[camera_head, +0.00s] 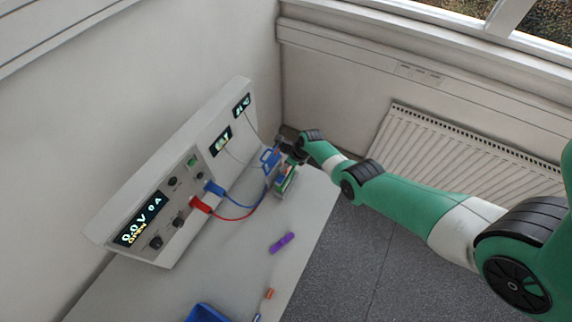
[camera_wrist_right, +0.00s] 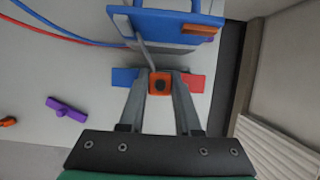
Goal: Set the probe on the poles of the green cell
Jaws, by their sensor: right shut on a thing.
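My right gripper (camera_head: 291,155) is at the far end of the table in the head view. In the right wrist view its fingers (camera_wrist_right: 160,88) are shut on the probe, whose orange end with a dark centre (camera_wrist_right: 160,83) shows between them. A blue piece (camera_wrist_right: 124,77) and a red piece (camera_wrist_right: 192,82) stick out on either side of the fingers. A small green thing (camera_head: 287,183), seemingly the green cell, is just below the gripper in the head view. In the wrist view I cannot make it out, and whether the probe touches it cannot be told. My left gripper is out of view.
A blue frame (camera_wrist_right: 170,22) stands close beyond the gripper. The cycler panel (camera_head: 158,222) is at left, with red (camera_head: 228,218) and blue leads looping to the frame area. A purple piece (camera_head: 282,243) and a blue tray (camera_head: 207,313) are on the table.

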